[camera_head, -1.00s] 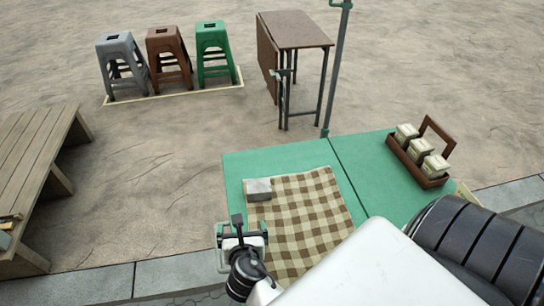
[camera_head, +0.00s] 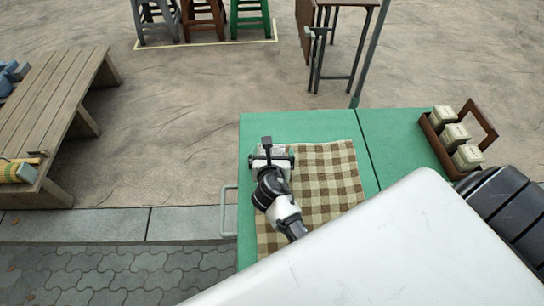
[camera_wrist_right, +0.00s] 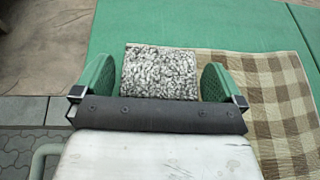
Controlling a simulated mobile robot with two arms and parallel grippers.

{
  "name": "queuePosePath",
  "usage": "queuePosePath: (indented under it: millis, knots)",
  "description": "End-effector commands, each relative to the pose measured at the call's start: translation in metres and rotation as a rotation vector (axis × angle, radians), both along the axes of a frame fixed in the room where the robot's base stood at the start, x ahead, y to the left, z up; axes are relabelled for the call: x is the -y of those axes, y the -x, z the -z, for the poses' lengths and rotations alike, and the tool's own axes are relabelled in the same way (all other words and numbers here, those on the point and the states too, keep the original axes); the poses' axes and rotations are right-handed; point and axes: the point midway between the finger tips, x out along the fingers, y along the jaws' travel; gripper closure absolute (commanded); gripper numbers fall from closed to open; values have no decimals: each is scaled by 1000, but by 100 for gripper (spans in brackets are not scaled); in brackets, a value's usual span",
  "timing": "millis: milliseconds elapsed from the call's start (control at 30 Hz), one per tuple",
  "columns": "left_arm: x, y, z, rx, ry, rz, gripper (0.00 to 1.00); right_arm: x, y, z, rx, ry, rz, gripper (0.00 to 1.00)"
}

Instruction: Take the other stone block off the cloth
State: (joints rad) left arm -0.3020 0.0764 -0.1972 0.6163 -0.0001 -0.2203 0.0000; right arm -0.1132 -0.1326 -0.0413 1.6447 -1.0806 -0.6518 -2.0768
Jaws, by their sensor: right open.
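The grey speckled stone block (camera_wrist_right: 161,73) lies at the far left corner of the brown checked cloth (camera_wrist_right: 268,97), in the right wrist view. My right gripper (camera_wrist_right: 157,84) is open, with one green finger on each side of the block. Narrow gaps seem to show between fingers and block, and I cannot tell whether either touches. In the head view my right gripper (camera_head: 271,155) covers most of the block, and the cloth (camera_head: 332,178) spreads to its right and toward me. My left gripper is not in view.
The green table (camera_head: 395,140) has bare room behind and right of the cloth. A brown wooden carrier (camera_head: 440,146) with three pale lidded containers stands at its right. A wooden bench (camera_head: 50,95) is at the left. Stools and a folding table stand farther back.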

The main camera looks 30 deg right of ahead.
Motion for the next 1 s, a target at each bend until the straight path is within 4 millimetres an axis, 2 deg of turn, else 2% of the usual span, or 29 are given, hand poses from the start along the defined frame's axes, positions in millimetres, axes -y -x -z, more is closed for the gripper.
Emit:
queuePosePath:
  millis: [133, 400, 767, 800, 1000]
  knots:
    - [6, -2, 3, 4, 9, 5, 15, 7, -13, 7, -1, 2, -1, 0]
    - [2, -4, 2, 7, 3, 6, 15, 9, -15, 7, 0, 0, -1, 0]
    - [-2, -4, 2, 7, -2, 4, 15, 8, -15, 7, -1, -1, -1, 55]
    - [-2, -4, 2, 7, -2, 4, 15, 8, -15, 7, -1, 0, -1, 58]
    - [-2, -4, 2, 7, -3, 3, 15, 8, -15, 6, 2, 1, -1, 58]
